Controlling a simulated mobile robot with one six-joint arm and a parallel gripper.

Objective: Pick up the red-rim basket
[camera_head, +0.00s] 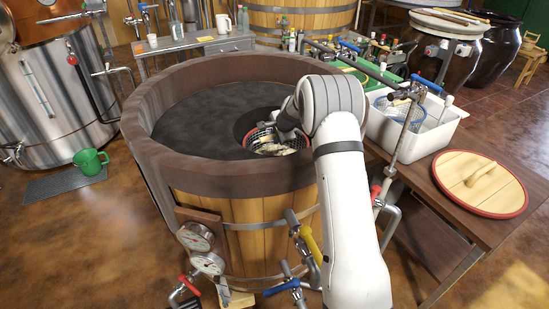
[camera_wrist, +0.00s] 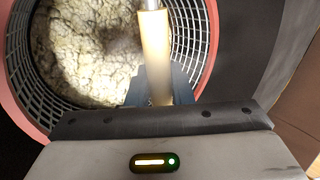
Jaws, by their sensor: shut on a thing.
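The red-rim basket (camera_head: 250,135) sits in a round dark opening inside the big wooden vat (camera_head: 150,145), partly behind my arm. In the wrist view its rim (camera_wrist: 214,45) is pinkish red, its wall is grey mesh, and pale lumpy stuff fills it. My gripper (camera_wrist: 154,92) is shut on a cream, round handle (camera_wrist: 155,50) with a metal end, which reaches over the basket. The head view also shows my gripper (camera_head: 290,126) low at the basket's right side. Whether the basket is lifted clear of its seat cannot be told.
The vat's thick rim surrounds the basket. Valves and gauges (camera_head: 195,236) stick out at its front. At right, a bench carries a white sink (camera_head: 440,136) with a blue basket (camera_head: 415,118) and a round, red-edged wooden lid (camera_head: 480,182).

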